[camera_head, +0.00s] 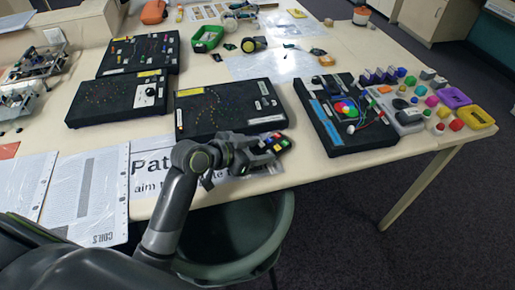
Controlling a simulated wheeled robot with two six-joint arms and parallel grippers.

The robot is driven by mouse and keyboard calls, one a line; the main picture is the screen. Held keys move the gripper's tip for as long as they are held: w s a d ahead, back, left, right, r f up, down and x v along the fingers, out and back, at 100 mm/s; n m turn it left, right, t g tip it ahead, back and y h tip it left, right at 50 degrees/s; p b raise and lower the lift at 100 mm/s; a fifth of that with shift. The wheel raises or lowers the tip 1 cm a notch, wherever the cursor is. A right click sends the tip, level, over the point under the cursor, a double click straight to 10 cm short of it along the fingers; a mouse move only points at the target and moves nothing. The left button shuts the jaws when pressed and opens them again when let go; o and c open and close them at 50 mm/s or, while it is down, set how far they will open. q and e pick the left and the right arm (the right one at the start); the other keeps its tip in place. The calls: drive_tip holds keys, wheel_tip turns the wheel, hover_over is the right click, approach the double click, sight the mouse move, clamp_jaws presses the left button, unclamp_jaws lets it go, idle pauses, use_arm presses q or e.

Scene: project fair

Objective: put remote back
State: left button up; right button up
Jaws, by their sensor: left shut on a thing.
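My left arm comes up from the lower left, and its gripper (268,148) is at the front edge of the table. It is shut on the remote (281,141), a small dark piece with red, yellow, green and blue buttons at its right end. The jaws cover part of the remote. The remote is just in front of the middle black board (215,125); I cannot tell whether it touches the table or the printed sheet below. My right gripper is not in view.
The table (315,170) also holds other black boards, one (335,140) with a coloured wheel to the right. Several small coloured blocks and a purple frame (454,97) lie at the right end. A green tray (207,39) is at the back. A dark green chair (235,245) stands in front.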

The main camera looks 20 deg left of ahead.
use_arm(q)
drive_tip(key=shift+f, duration=0.4)
drive_tip(key=o, duration=1.3)
drive_tip(key=shift+s, duration=0.1)
drive_tip(key=shift+v, duration=8.7)
